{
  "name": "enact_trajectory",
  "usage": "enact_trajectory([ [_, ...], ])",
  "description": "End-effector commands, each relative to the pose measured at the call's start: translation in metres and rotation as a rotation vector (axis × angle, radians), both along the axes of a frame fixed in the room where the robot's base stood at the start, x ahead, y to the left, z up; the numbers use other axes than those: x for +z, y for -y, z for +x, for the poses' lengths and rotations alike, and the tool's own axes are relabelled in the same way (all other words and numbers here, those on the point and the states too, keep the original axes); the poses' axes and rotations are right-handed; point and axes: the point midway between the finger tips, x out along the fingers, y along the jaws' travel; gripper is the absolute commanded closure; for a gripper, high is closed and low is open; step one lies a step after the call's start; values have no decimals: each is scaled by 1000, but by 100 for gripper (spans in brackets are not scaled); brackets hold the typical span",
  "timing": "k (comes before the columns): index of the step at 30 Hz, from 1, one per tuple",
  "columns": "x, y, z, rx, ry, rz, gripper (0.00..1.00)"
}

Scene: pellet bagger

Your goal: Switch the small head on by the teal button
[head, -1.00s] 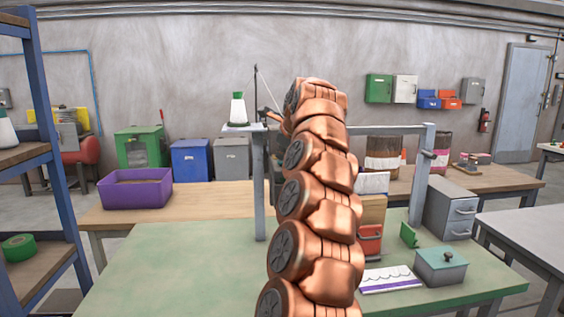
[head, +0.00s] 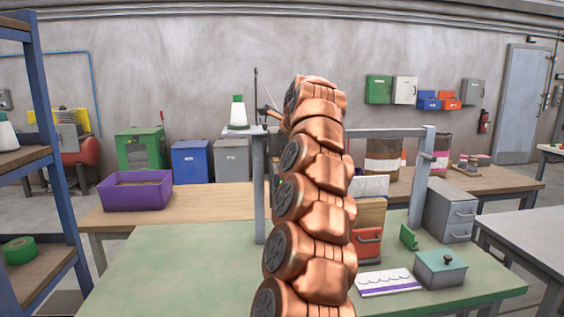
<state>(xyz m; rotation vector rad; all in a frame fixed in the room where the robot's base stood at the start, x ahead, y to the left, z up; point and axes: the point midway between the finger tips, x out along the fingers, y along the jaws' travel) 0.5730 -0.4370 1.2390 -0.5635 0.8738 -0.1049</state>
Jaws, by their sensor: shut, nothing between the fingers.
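My copper arm rises through the middle of the head view and covers the centre of the green bench (head: 165,262). My gripper is not to be made out; it is hidden behind the arm's upper links. A grey frame (head: 385,132) stands on the bench, with a post on either side of the arm. A white cone with a green top (head: 238,112) stands on a small plate at its left post. The small head and the teal button cannot be seen; the arm covers the middle of the frame.
Right of the arm are a red bin (head: 368,243), a white strip with a purple edge (head: 387,282), a grey box with a teal lid (head: 440,268) and a grey drawer unit (head: 450,210). The bench's left part is clear. A blue shelf (head: 58,150) stands at left.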

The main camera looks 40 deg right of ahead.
Motion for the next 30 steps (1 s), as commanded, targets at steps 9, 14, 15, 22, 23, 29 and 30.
enact_trajectory([
  [9, 2, 0, 0, 1, 0, 1, 100],
  [14, 9, 0, 0, 0, 0, 0, 100],
  [15, 12, 0, 0, 1, 0, 1, 100],
  [22, 31, 0, 0, 1, 0, 1, 100],
  [23, 34, 0, 0, 0, 1, 1, 100],
  [29, 51, 0, 0, 0, 2, 0, 100],
  [30, 53, 0, 0, 0, 1, 2, 100],
])
